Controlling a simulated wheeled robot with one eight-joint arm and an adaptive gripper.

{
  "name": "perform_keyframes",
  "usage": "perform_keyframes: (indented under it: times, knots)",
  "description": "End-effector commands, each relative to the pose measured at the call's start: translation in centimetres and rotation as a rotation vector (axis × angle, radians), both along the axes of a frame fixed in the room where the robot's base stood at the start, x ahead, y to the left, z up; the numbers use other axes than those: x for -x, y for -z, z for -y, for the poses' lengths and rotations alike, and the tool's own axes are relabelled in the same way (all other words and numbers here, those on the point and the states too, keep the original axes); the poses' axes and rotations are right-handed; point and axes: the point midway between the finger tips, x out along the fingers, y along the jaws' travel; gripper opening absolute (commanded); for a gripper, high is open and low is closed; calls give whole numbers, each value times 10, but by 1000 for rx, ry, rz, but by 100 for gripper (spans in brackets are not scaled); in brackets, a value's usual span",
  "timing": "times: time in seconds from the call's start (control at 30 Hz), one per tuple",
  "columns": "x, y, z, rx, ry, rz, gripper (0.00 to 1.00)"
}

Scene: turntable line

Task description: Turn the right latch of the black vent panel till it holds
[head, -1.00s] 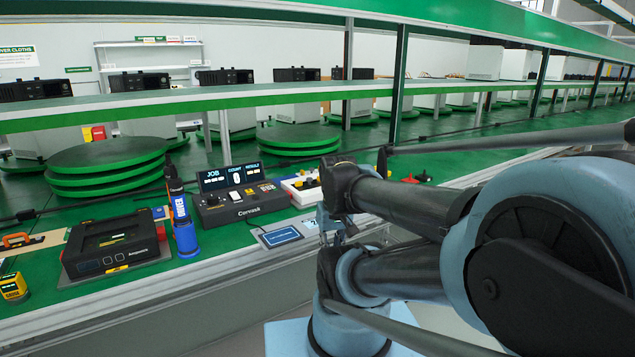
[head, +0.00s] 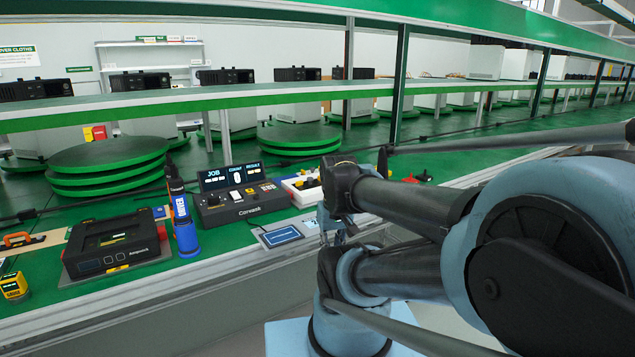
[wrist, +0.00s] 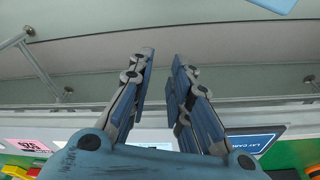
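I cannot make out a black vent panel or its right latch for certain in either view. A black framed device (head: 116,243) lies on the green bench at the left of the head view, but I see no latch on it. My gripper (wrist: 164,58) is open in the wrist view, with a clear gap between its two fingers and nothing in it. It points out over the grey bench edge, apart from any object. In the head view my gripper (head: 331,228) shows only in part beside my arm, near the bench's front edge.
A blue bottle (head: 184,230), a black control console (head: 240,205) and a blue-faced card plate (head: 281,236) stand along the bench. The card plate also shows in the wrist view (wrist: 252,142). Green turntables (head: 108,165) lie behind. A yellow gadget (head: 13,287) sits far left.

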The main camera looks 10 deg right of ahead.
Motion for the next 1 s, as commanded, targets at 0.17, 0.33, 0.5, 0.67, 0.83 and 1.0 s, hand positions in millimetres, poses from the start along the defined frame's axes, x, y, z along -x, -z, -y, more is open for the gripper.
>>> perform_keyframes:
  times: [0.17, 0.33, 0.5, 0.67, 0.83, 1.0]
  knots:
    - [0, 0, 0, 0, 0, 0, 18]
    - [0, 0, 0, 0, 0, 0, 18]
    - [5, -11, 0, 1, -4, 9, 18]
    - [-18, -42, 1, 6, -25, -5, 18]
    - [-55, -86, 4, 12, -60, -28, 18]
    - [-95, -125, 7, 18, -96, -51, 18]
